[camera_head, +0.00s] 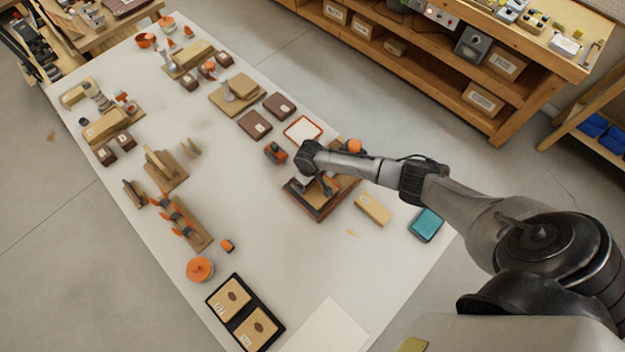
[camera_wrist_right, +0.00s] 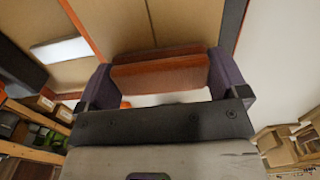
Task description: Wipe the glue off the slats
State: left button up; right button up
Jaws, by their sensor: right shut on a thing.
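My right gripper (camera_head: 320,187) reaches down at the brown wooden assembly (camera_head: 309,205) right of the table's middle. In the right wrist view its two dark purple fingers (camera_wrist_right: 163,78) are shut on a reddish-brown bar (camera_wrist_right: 160,76). Beyond the bar are tan panels (camera_wrist_right: 118,25) with a thin reddish-brown strip and a dark edge. I cannot tell whether the bar is a slat of this assembly. The wrist hides part of the assembly in the head view. I cannot make out glue on it. My left gripper is not in view.
A tan block (camera_head: 373,209) and a teal pad (camera_head: 427,225) lie right of the assembly. A red-rimmed white tray (camera_head: 302,130) and an orange-and-dark tool (camera_head: 276,152) are close behind. A black tray (camera_head: 207,298) stands at the front. Clamps and wood pieces fill the left side.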

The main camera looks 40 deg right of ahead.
jog(key=shift+w+f, duration=0.1)
jog(key=shift+w, duration=0.25)
jog(key=shift+w, duration=0.1)
jog(key=shift+w+b, duration=0.6)
jog(key=shift+w, duration=0.35)
jog(key=shift+s, duration=0.1)
